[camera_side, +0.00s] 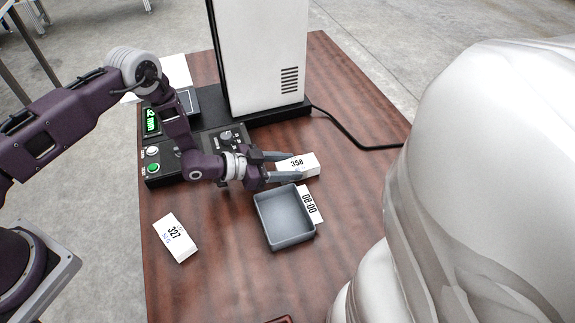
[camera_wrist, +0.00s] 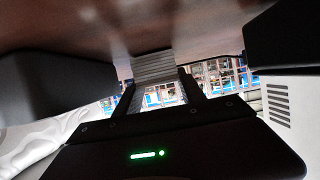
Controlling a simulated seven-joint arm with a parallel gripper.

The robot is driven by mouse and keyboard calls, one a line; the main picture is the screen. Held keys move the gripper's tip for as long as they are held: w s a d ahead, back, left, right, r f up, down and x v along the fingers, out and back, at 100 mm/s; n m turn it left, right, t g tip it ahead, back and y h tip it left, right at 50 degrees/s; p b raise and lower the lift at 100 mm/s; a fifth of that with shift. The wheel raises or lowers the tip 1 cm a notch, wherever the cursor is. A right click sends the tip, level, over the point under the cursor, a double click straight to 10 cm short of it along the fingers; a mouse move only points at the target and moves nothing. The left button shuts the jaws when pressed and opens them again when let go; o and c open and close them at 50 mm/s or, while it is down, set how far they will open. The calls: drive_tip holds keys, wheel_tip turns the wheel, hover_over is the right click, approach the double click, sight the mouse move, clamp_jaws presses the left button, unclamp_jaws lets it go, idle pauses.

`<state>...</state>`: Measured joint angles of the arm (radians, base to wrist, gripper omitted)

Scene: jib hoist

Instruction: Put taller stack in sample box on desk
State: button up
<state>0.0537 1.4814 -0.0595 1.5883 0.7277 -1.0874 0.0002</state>
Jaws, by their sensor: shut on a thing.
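A white stack labelled 358 (camera_side: 297,164) is at my gripper (camera_side: 283,167) in the side view, behind the box. My gripper is shut on this stack, its fingers reaching in from the left. In the wrist view a grey, finely layered edge of the stack (camera_wrist: 154,68) shows between the fingertips (camera_wrist: 158,86). I cannot tell whether the stack touches the desk. A second white stack labelled 327 (camera_side: 175,238) lies at the left front of the desk. The grey open sample box (camera_side: 286,240) stands between them, nearer the front, and looks empty.
A card marked 08:00 (camera_side: 309,204) lies against the box's right side. A black control unit (camera_side: 160,172) and a white tower (camera_side: 262,60) stand behind, with a black cable to the right. A large white wrapped shape (camera_side: 480,190) fills the right. Brown desk (camera_side: 215,285) is clear in front.

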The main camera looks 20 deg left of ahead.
drive_tip(key=shift+f, duration=0.1)
drive_tip(key=o, duration=1.2)
